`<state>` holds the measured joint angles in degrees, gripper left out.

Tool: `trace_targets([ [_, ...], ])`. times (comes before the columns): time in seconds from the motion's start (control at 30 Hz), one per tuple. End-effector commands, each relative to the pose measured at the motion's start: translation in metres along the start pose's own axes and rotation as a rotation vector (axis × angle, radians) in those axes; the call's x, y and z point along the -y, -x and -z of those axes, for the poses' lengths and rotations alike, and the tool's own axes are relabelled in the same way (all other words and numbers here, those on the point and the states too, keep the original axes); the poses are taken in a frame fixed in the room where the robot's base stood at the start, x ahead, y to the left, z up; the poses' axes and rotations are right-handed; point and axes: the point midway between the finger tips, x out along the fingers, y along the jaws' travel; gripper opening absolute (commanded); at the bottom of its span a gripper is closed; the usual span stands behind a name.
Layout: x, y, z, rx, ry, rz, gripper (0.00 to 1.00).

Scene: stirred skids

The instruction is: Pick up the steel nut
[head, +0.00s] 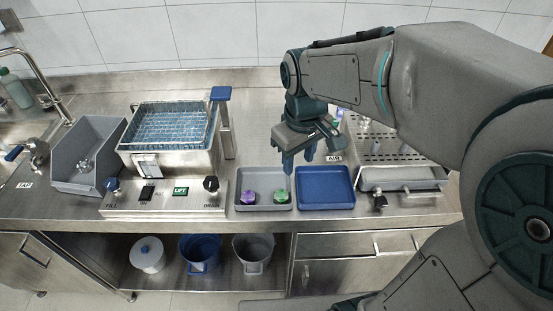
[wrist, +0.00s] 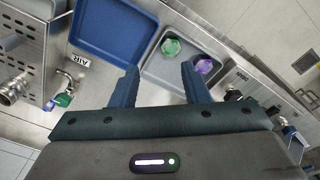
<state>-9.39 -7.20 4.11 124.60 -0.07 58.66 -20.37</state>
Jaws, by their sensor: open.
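My gripper (head: 299,162) is open and empty, fingers pointing down above the back edges of the grey and blue trays. In the wrist view its two fingers (wrist: 159,75) stand apart, with the grey tray beyond them. No steel nut can be told for certain. Small metallic pieces (head: 85,166) lie in the grey bin (head: 62,181) at the left, too small to identify. The shallow grey tray (head: 264,207) holds a purple piece (head: 249,197) and a green piece (head: 281,196); both also show in the wrist view, purple (wrist: 204,65) and green (wrist: 171,47).
An empty blue tray (head: 325,188) lies right of the grey tray. A steel tank with a blue wire basket (head: 168,125) stands between bin and trays, a control panel (head: 160,199) before it. A perforated steel rack (head: 390,150) stands at the right.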

Motion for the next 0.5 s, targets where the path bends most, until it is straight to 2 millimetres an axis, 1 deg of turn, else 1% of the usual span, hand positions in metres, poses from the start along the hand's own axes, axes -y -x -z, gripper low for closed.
trace_targets([
  [0.03, 0.005, -0.007, 0.014, 0.018, 0.058, 0.011, 0.42],
  [0.1, 0.01, -0.011, 0.027, 0.035, 0.123, 0.023, 0.42],
  [0.2, 0.014, -0.016, 0.039, 0.05, 0.182, 0.034, 0.42],
  [0.27, 0.016, -0.019, 0.042, 0.056, 0.202, 0.038, 0.42],
  [0.37, 0.018, -0.03, 0.044, 0.062, 0.216, 0.042, 0.42],
  [0.5, 0.019, -0.057, 0.042, 0.063, 0.215, 0.043, 0.42],
])
